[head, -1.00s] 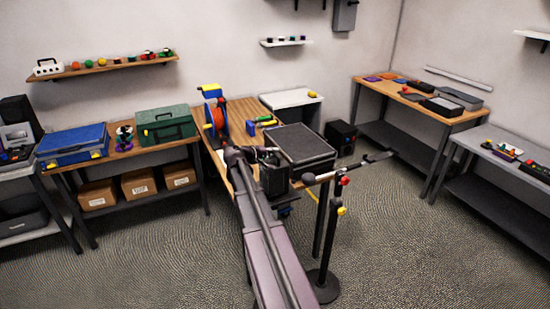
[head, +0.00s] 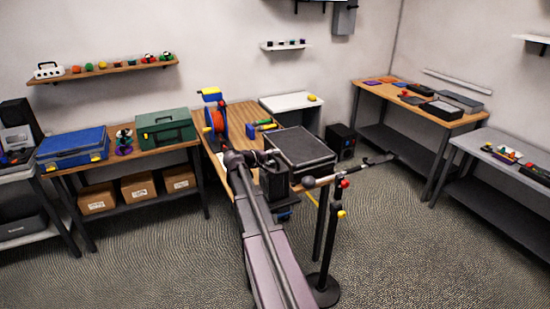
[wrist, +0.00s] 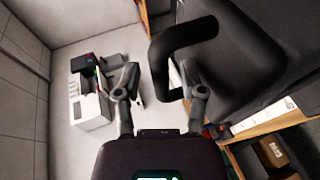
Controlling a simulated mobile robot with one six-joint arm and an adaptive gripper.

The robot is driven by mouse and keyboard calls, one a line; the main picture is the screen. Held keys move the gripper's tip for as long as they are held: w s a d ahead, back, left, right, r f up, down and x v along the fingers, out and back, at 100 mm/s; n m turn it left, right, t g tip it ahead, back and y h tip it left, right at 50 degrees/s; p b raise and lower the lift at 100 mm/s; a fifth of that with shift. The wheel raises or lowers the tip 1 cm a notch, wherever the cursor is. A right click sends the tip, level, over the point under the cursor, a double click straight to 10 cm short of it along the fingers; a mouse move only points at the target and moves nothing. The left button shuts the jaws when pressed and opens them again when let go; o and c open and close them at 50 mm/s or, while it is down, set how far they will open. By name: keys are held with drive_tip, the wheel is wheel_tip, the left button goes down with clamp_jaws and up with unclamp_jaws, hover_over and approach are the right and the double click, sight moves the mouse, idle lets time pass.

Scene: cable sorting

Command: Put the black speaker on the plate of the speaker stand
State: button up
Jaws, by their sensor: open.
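A large black box-like body (wrist: 262,40) fills the upper right of the wrist view. A thick curved black handle (wrist: 188,35) stands out from it. My gripper (wrist: 162,98) is open, and the handle's lower end lies between its two fingers in that view; I cannot tell whether they touch it. In the head view my gripper is hidden around the dark end of my arm, beside a black box (head: 303,146) with a flat grey top at the wooden table's right end. Another black box, with a round front like a speaker (head: 341,141), stands on the floor. I cannot identify the speaker stand's plate.
A pole stand with a round black base (head: 322,290), red and yellow knobs and a sideways boom (head: 370,165) stands just right of my arm. The wooden table (head: 243,112) holds a cable reel (head: 216,120). Carpet is clear at the front right.

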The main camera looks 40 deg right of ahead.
drive_tip(key=shift+r, duration=0.2)
drive_tip(key=p+v, duration=0.4)
drive_tip(key=v, duration=0.8)
drive_tip(key=shift+f, duration=0.15)
drive_tip(key=shift+s, duration=0.1)
drive_tip(key=s+a+f+y, duration=0.4)
drive_tip(key=s+a, duration=0.1)
drive_tip(key=a, duration=0.5)
drive_tip(key=s+a+f+y, duration=0.4)
drive_tip(key=s+a+y, duration=0.1)
drive_tip(key=a, duration=0.6)
drive_tip(key=s+a+f+y, duration=0.4)
drive_tip(key=s+a+y, duration=0.1)
drive_tip(key=a, duration=0.5)
drive_tip(key=shift+s+a+f+n, duration=0.3)
drive_tip(key=shift+s, duration=0.45)
wheel_tip(320, 180, down, 6)
drive_tip(key=b, duration=0.6)
